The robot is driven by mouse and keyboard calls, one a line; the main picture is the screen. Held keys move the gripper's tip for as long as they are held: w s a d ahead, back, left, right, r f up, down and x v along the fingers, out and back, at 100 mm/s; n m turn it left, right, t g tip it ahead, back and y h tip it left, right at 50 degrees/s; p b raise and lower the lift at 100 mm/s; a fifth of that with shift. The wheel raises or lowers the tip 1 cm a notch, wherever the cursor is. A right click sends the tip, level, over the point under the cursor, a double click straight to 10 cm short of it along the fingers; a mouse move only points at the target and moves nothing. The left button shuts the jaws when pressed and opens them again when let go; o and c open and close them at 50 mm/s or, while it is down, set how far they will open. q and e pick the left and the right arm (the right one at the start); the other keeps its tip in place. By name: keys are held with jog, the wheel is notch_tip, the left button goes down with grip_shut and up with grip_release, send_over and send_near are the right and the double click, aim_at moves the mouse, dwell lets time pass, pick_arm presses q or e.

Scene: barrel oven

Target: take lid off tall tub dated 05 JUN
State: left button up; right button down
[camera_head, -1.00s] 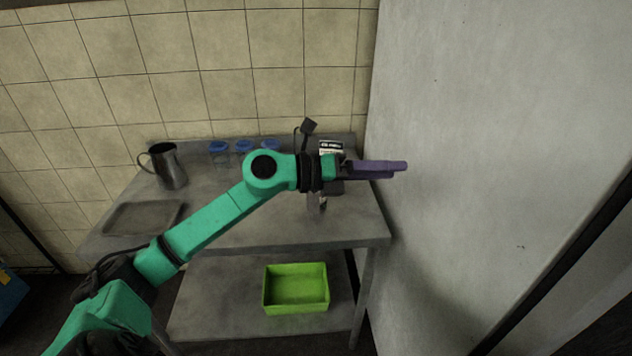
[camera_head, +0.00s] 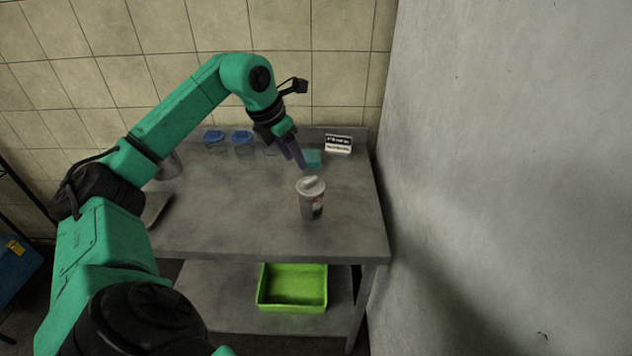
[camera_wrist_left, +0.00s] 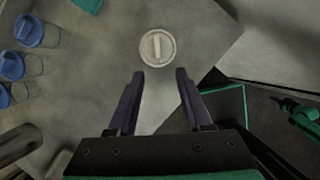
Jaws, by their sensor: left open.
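A tall tub (camera_head: 313,208) stands upright on the metal table, right of the middle. Its pale grey lid (camera_head: 311,185) is on, with a raised bar across the top; the lid also shows from above in the left wrist view (camera_wrist_left: 157,47). A dark label with some red is on its side, too small to read. My left gripper (camera_head: 295,156) points down, open and empty, above and behind the tub in the head view. In the left wrist view, the lid lies beyond its open fingertips (camera_wrist_left: 160,74), apart from them. My right gripper cannot be made out clearly.
Blue-lidded clear tubs (camera_head: 243,145) stand at the table's back left. A teal block (camera_head: 313,158) and a black-and-white sign (camera_head: 338,143) are behind the tub. A green tray (camera_head: 292,287) sits on the lower shelf. A grey wall (camera_head: 480,150) rises on the right.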

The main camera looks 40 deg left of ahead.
aim_at(307, 181)
pick_arm(q)
jog(key=p+x, duration=0.1)
jog(key=x, duration=0.3)
jog(key=p+x, duration=0.2)
jog(key=x, duration=0.3)
jog(key=shift+w+a, duration=0.2)
jog(key=shift+a, duration=0.05)
jog(key=shift+f, duration=0.3)
jog(key=shift+s, duration=0.1)
jog(key=shift+c, duration=0.3)
grip_shut()
pick_arm(e)
jog(key=r, duration=0.1)
jog(key=s+r, duration=0.2)
jog(key=shift+a, duration=0.25)
